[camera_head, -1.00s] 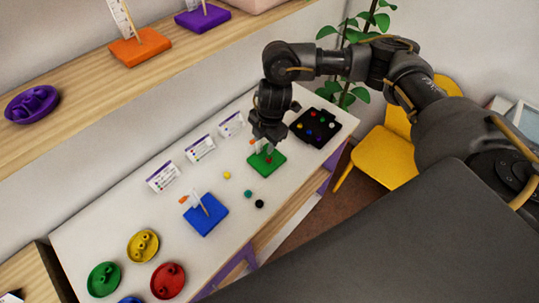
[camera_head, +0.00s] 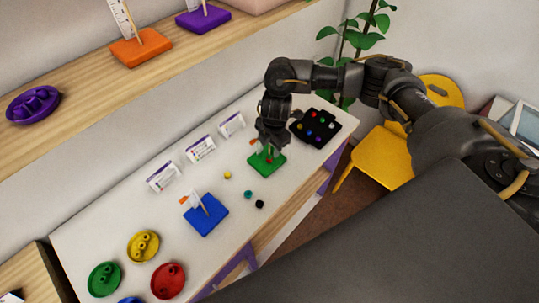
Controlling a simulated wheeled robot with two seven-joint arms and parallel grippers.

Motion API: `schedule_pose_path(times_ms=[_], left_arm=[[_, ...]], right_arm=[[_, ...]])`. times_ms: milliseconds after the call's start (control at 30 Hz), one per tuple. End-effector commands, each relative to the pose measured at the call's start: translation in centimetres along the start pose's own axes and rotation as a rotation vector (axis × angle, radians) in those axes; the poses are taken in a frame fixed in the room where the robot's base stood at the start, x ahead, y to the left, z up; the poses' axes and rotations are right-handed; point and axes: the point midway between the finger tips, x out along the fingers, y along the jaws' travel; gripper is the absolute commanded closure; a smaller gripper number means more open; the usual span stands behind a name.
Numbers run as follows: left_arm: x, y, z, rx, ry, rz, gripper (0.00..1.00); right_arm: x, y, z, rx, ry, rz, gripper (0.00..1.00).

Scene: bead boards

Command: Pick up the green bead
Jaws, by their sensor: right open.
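A dark teal-green bead (camera_head: 248,194) lies loose on the white table, between the blue board and the green board. A yellow bead (camera_head: 228,175) and a black bead (camera_head: 260,204) lie near it. The green board (camera_head: 267,163) carries an upright peg and a small red bead. My right gripper (camera_head: 272,150) points down just above the green board, open, its fingers partly hiding the peg. I cannot tell what is between the fingers. A black tray (camera_head: 338,127) right of the gripper holds several small coloured beads. My left gripper is not in view.
The blue board (camera_head: 207,216) with a peg stands left of the loose beads. Yellow (camera_head: 143,246), green (camera_head: 104,279) and red (camera_head: 168,281) dishes stand at the table's left end. White cards (camera_head: 201,149) line the back. A wooden shelf (camera_head: 170,65) runs above.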

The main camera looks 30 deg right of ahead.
Motion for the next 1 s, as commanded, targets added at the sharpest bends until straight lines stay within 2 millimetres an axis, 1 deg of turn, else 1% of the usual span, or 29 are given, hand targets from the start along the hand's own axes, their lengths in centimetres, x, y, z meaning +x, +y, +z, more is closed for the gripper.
schedule_pose_path(times_ms=[33,133,200,300,567,900,1000], left_arm=[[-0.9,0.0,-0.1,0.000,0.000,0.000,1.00],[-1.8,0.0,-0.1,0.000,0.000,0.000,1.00],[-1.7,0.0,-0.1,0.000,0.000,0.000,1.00],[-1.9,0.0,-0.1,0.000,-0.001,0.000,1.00],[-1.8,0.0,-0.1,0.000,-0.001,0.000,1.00],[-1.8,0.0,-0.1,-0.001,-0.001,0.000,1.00],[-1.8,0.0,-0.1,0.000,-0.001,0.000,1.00]], right_arm=[[0.4,-0.2,0.0,0.001,-0.001,-0.005,0.58],[1.9,-0.2,-0.1,0.002,-0.002,-0.005,0.58],[3.1,-0.2,-0.1,0.002,-0.001,-0.004,0.58],[4.0,-0.2,-0.1,0.001,-0.001,-0.003,0.58],[4.3,-0.1,-0.1,-0.001,-0.001,0.000,0.58],[4.3,-0.1,-0.1,-0.001,-0.001,-0.001,1.00],[4.3,-0.2,-0.1,-0.001,-0.001,-0.001,1.00]])
